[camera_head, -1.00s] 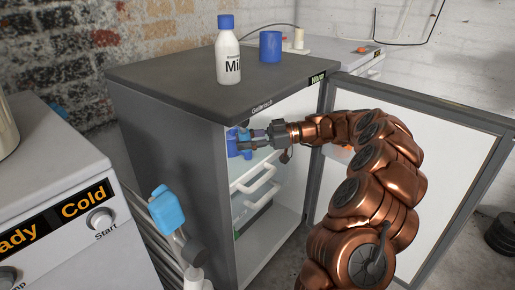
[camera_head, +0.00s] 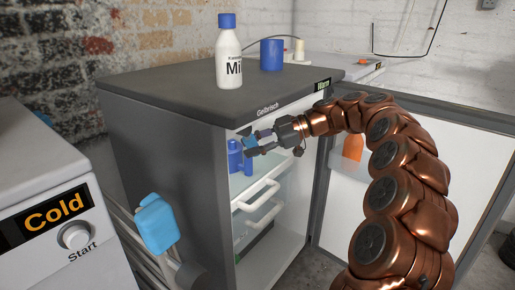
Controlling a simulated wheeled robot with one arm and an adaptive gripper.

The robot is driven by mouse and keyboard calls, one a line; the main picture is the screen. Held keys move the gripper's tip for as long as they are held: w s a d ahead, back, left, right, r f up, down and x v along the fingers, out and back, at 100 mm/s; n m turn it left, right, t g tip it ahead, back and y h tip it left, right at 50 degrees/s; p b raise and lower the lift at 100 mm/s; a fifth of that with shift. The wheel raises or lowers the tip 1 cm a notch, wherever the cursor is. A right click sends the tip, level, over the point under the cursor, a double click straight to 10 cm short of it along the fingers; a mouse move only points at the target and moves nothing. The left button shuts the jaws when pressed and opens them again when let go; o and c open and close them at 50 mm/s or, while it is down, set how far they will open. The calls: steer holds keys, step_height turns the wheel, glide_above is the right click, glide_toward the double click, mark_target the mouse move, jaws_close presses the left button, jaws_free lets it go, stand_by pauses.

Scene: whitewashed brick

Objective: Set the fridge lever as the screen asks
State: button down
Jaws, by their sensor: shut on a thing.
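The fridge (camera_head: 165,150) stands in the middle with its door (camera_head: 440,160) swung open to the right. A small screen (camera_head: 322,84) sits on its top front edge; its text is too small to read surely, perhaps "Warm". My gripper (camera_head: 252,143) is at the upper part of the fridge opening, just below the front edge. It is shut on a small blue piece (camera_head: 263,134), which looks like the fridge lever; my fingers partly hide it, so its setting cannot be told.
Dark blue items (camera_head: 236,157) stand inside, close to my fingers. White drawers (camera_head: 255,197) are below. A milk bottle (camera_head: 229,55) and a blue cup (camera_head: 271,54) stand on top. A white machine (camera_head: 40,240) reading "Cold" and a light-blue object (camera_head: 157,222) are at left.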

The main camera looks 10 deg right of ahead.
steer(key=c, duration=0.8)
jaws_free()
steer(key=shift+d, duration=0.15)
steer(key=shift+v, duration=3.65)
